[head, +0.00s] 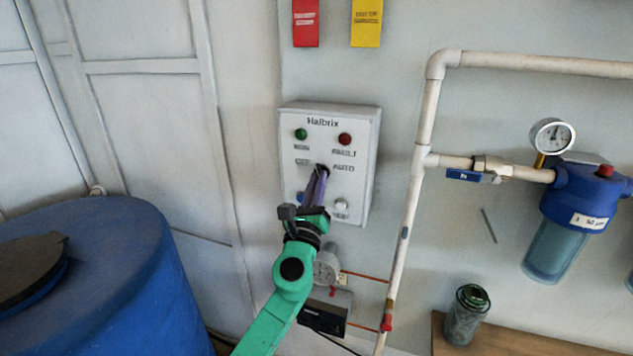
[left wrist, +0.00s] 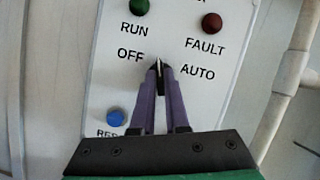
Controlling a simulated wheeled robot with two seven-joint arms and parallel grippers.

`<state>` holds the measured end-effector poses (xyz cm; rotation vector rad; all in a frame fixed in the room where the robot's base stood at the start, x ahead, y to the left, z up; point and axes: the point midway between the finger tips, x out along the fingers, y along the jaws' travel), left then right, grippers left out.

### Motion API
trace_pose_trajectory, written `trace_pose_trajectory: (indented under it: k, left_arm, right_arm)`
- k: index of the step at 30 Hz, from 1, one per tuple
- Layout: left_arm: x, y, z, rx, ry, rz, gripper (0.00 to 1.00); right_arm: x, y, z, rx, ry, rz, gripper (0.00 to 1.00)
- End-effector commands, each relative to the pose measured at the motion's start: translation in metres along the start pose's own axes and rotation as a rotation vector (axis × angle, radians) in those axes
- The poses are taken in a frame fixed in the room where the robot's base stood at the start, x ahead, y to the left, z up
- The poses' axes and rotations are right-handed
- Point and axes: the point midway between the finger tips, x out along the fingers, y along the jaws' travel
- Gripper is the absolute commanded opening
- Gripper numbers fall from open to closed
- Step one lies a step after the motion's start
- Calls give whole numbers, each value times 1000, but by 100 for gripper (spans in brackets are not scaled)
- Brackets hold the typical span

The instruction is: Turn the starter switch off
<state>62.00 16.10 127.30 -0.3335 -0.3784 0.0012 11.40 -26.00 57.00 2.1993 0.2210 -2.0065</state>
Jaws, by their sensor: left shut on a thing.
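The starter box (head: 359,199) is a pale panel labelled Halbrix on the wall, with a green RUN lamp (head: 301,134), a red FAULT lamp (head: 345,139) and OFF and AUTO marks. The starter switch (left wrist: 158,64) sits between OFF and AUTO in the left wrist view, mostly hidden by the fingertips; a light line on it points roughly upward, between the two marks. My left gripper (left wrist: 159,70) is shut on the switch, and it also shows in the head view (head: 323,170). My right gripper is not in view.
A blue button (left wrist: 116,117) is left of my fingers, low on the panel. White pipes (head: 412,200) run right of the box, with a gauge (head: 552,135) and blue filter housing (head: 580,205). A blue barrel (head: 130,280) stands at left. A jar (head: 466,315) is on a wooden shelf.

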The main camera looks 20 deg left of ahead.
Motion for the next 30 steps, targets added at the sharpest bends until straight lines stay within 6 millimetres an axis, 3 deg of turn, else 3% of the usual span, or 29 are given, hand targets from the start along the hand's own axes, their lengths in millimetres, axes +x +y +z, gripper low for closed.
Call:
trace_pose_trajectory:
  k: [12,27,30]
  left_arm:
    - [0,-2,-1,-178,2,73,0]
    - [0,-1,-1,-199,2,83,0]
    - [0,-1,-1,-199,1,82,42]
  right_arm:
    - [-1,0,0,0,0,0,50]
    - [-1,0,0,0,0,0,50]
    - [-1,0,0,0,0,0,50]
